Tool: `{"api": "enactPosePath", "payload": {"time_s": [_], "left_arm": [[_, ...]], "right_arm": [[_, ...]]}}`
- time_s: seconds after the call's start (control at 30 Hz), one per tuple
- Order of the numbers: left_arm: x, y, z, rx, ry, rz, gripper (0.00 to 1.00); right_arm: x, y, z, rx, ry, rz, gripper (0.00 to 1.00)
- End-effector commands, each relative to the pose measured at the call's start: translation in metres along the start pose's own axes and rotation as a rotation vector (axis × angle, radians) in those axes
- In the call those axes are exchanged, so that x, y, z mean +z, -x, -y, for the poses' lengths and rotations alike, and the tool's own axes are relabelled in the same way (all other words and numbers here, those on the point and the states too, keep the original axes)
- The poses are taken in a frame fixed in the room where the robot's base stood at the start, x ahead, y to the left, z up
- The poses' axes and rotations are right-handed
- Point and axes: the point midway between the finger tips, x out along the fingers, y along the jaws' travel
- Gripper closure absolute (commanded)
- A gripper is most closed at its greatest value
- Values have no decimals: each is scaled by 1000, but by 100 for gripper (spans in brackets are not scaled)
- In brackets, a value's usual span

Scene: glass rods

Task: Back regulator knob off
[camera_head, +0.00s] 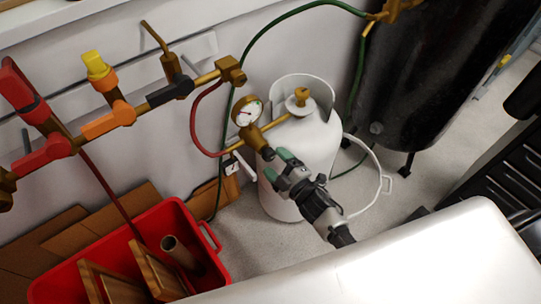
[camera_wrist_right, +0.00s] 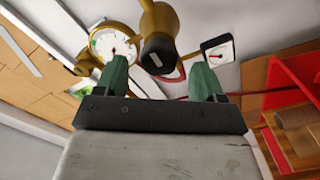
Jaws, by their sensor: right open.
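The brass regulator (camera_head: 256,138) with a round dial gauge (camera_head: 247,112) sits beside the top of a white gas cylinder (camera_head: 313,145). Its dark knob (camera_head: 267,153) points toward my right gripper (camera_head: 278,165). In the right wrist view the knob (camera_wrist_right: 158,53) lies between and just beyond the green fingertips of my right gripper (camera_wrist_right: 161,75). The fingers are spread and empty, with a visible gap on each side of the knob. The gauge (camera_wrist_right: 114,42) is left of the knob there. My left gripper is not in view.
A second white-faced gauge (camera_wrist_right: 218,51) is close to the right finger. A red hose (camera_head: 194,120) and green hose (camera_head: 270,28) run nearby. A red bin (camera_head: 215,270) stands lower left, a black tank (camera_head: 425,70) at right. Valve piping (camera_head: 105,123) lines the wall.

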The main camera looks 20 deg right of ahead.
Motion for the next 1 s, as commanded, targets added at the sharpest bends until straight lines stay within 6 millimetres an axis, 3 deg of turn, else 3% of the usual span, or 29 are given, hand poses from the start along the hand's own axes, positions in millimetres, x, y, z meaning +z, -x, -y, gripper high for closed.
{"api": "enactPosePath", "payload": {"time_s": [0.2, 0.4, 1.0], "left_arm": [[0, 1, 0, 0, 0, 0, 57], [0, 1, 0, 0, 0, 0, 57], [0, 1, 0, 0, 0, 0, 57]], "right_arm": [[0, 47, 1, -3, 2, 2, 31], [0, 71, 1, -2, 1, 1, 31], [0, 76, 0, -1, 1, 1, 31]]}}
